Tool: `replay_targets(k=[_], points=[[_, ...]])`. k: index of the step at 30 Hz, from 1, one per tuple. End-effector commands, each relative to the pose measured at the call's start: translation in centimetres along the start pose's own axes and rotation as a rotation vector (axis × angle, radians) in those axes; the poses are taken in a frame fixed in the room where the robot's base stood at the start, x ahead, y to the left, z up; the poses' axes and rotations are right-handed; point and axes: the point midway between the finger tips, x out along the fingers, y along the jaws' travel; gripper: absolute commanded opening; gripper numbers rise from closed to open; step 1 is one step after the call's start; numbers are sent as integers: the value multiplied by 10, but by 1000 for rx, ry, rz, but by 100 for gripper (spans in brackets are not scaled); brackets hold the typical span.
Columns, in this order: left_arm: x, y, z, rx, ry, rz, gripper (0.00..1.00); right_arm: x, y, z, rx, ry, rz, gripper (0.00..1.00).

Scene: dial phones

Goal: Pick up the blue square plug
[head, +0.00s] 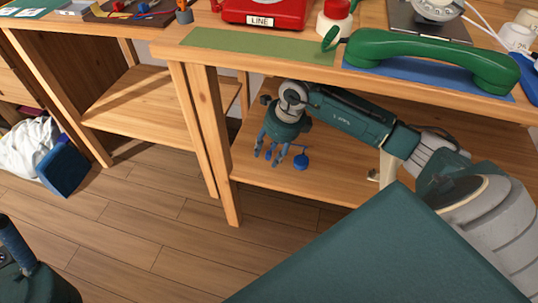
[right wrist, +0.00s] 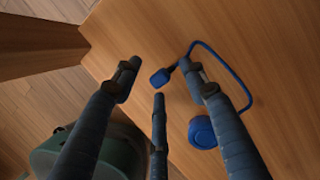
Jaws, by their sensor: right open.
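The blue square plug (right wrist: 160,78) is a small block on the end of a thin blue cord in the right wrist view. It lies over the wooden lower shelf, between the spread fingertips in that picture. The cord loops right to a round blue disc (right wrist: 202,132), which also shows in the head view (head: 301,161). My right gripper (right wrist: 160,88) is open, its three fingers spread and pointing at the shelf. In the head view the right gripper (head: 269,154) reaches under the tabletop, and its fingers partly hide the plug. Part of my left gripper (head: 15,245) shows at the lower left, its fingertips out of frame.
The tabletop above the shelf holds a green handset (head: 435,57), a red phone (head: 262,12) and a green mat (head: 270,46). A table leg (head: 215,145) stands left of the right gripper. Bare wooden shelf (head: 330,185) surrounds the plug.

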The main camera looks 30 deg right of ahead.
Motion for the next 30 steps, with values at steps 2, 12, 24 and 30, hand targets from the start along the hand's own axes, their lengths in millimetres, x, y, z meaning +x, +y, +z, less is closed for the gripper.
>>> replay_targets(k=[2,12,24,30], points=[[0,0,0,0,0,0,55,0,0,0,0,0,0,41],[0,0,0,0,-1,0,55,-1,0,0,0,0,0,4],[6,0,-1,0,-2,0,55,-10,-1,3,0,-1,-1,4],[18,0,-3,-1,-2,0,55,-34,-1,10,-2,0,-2,4]])
